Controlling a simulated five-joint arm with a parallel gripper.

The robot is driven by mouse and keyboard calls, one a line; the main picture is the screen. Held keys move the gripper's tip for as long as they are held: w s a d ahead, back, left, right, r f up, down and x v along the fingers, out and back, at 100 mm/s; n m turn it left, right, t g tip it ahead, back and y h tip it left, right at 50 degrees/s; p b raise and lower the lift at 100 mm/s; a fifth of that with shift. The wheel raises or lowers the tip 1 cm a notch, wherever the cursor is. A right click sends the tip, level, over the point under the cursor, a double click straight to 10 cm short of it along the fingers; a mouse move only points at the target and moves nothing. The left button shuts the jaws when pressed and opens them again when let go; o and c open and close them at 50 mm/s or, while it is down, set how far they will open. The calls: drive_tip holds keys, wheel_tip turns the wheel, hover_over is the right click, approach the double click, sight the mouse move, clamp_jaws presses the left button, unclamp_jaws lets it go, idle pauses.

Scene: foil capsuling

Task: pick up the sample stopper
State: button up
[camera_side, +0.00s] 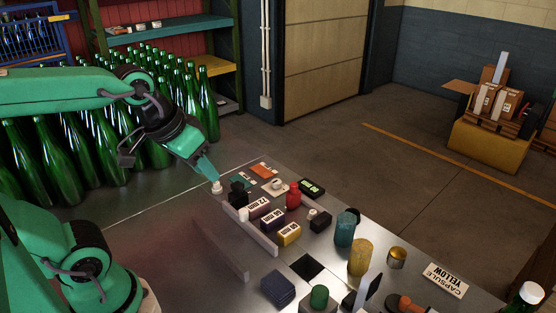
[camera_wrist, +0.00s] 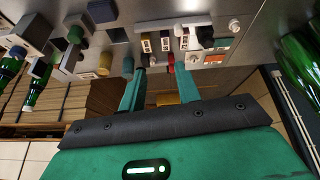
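A small white knob-like piece (camera_side: 217,187), which looks like the sample stopper, stands at the table's left end, beside a dark bottle (camera_side: 238,194). I cannot be sure it is the stopper. My gripper (camera_side: 212,176) points down and appears just above it in the side view; touching or apart is unclear there. In the wrist view a white round piece (camera_wrist: 234,26), likely the same one, lies outside the fingers, up and to the right. My gripper (camera_wrist: 160,70) has its two fingers spread in that view, with nothing held between them.
Labelled blocks (camera_side: 289,233) stand by a low rail (camera_side: 250,230). A red bottle (camera_side: 293,196), teal cylinder (camera_side: 345,228) and yellow cylinder (camera_side: 360,257) stand further right. An orange card (camera_side: 264,171) lies behind. Many green bottles (camera_side: 170,95) crowd the floor beyond the table's left edge.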

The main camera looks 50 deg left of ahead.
drive_tip(key=w+n+g, duration=0.1)
drive_tip(key=w+n, duration=0.3)
drive_tip(key=w, duration=0.3)
drive_tip(key=n+g, duration=0.4)
drive_tip(key=n, duration=0.8)
hover_over(313, 211)
drive_tip(key=f, duration=1.7)
drive_tip(key=shift+s, duration=0.2)
drive_tip(key=shift+w+d+f, duration=0.1)
drive_tip(key=shift+f, duration=3.95)
drive_tip(key=c, duration=0.6)
